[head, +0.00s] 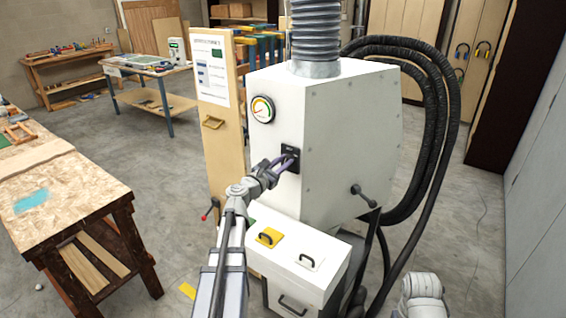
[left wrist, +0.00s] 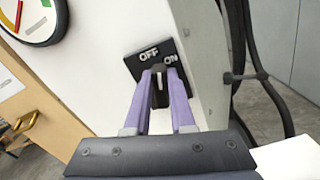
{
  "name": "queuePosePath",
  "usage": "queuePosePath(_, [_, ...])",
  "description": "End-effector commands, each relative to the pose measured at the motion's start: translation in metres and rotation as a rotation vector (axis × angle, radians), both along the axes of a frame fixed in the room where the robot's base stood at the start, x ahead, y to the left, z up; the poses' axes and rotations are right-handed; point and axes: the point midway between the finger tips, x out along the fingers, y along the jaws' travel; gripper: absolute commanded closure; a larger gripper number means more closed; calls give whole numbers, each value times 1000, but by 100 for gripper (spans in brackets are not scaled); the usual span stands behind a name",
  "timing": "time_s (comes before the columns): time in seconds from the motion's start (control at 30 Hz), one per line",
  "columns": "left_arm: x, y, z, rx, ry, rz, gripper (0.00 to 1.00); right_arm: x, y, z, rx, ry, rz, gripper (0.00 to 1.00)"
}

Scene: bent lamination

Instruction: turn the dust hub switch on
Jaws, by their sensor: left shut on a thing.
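The dust hub (head: 335,120) is a large white cabinet in the middle of the head view. Its black switch plate (head: 291,151) is on the front face, below and right of a round gauge. In the left wrist view, the switch plate (left wrist: 134,65) shows the words OFF on the left and ON on the right. My left gripper (head: 283,162) reaches the plate, and its two purple fingers (left wrist: 160,82) are shut on the dark switch lever (left wrist: 157,96). I cannot tell clearly which side the lever points to. The right gripper is out of view.
A gauge (head: 262,109) sits up and left of the switch. Black hoses (head: 450,120) hang on the hub's right. Below is a white box (head: 325,240) with yellow and white handled lids. A workbench (head: 60,180) stands at left; the floor between is mostly clear.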

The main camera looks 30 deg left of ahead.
Motion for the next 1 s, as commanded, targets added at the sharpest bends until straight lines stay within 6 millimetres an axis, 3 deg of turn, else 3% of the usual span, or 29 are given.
queuePosePath(0.5, [-1,-7,-5,470,-36,-2,100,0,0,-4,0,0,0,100])
queuePosePath(1.0, [-1,-9,-7,721,-56,-1,100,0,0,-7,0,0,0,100])
